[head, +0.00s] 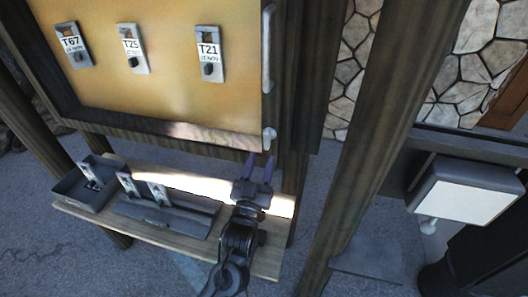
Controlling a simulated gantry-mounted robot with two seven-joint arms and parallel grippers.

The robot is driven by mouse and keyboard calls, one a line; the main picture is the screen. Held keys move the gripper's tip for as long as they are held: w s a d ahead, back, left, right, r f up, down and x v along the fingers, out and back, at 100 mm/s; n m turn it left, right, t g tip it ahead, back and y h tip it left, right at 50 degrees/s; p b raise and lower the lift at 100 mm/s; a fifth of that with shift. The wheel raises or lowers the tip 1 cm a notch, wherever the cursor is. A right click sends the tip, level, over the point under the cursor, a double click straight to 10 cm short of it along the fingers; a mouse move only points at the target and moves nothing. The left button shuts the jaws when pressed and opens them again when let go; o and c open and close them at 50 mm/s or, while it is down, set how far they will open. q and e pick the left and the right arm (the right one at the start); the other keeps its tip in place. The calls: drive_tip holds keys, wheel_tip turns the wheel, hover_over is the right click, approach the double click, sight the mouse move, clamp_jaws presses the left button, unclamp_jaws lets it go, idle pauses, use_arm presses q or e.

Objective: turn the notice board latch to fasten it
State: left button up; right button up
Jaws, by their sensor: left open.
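The notice board (160,95) has a tan panel in a dark wooden frame. A small pale grey latch (268,136) sits at its lower right corner. My left gripper (260,158) is just below the latch, with its two dark fingers pointing up towards it. The fingers are apart with nothing between them. In this view the fingertips appear close under the latch, and I cannot tell the depth gap. A long pale handle (268,48) is on the board's right edge above the latch. My right gripper is not in view.
Three tags, T67 (73,46), T25 (132,49) and T21 (209,54), hang on the board. Below is a wooden shelf (160,234) with a dark tray (68,187) and a rack (150,214) holding tags. A wooden post (365,150) and a lamp (465,190) stand to the right.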

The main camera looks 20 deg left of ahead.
use_arm(q)
drive_tip(key=shift+b+v, duration=0.3)
drive_tip(key=shift+v, duration=2.35)
drive_tip(key=s+a+f+m+g+h, duration=0.1)
drive_tip(key=s+a+f+g, duration=0.1)
drive_tip(key=s+f+g, duration=0.5)
drive_tip(key=s+a+f+m+g+h, duration=0.1)
drive_tip(key=s+f, duration=0.4)
drive_tip(key=f, duration=0.6)
drive_tip(key=s+f+m+g, duration=0.1)
drive_tip(key=s+f+g, duration=0.2)
drive_tip(key=s+g, duration=0.35)
drive_tip(key=s+f+g, duration=0.4)
drive_tip(key=s, duration=0.6)
wheel_tip(320, 180, up, 22)
drive_tip(key=p, duration=2.2)
drive_tip(key=shift+w+a+r+h, duration=0.2)
drive_tip(key=shift+a+r+h, duration=0.05)
drive_tip(key=shift+a+h, duration=0.1)
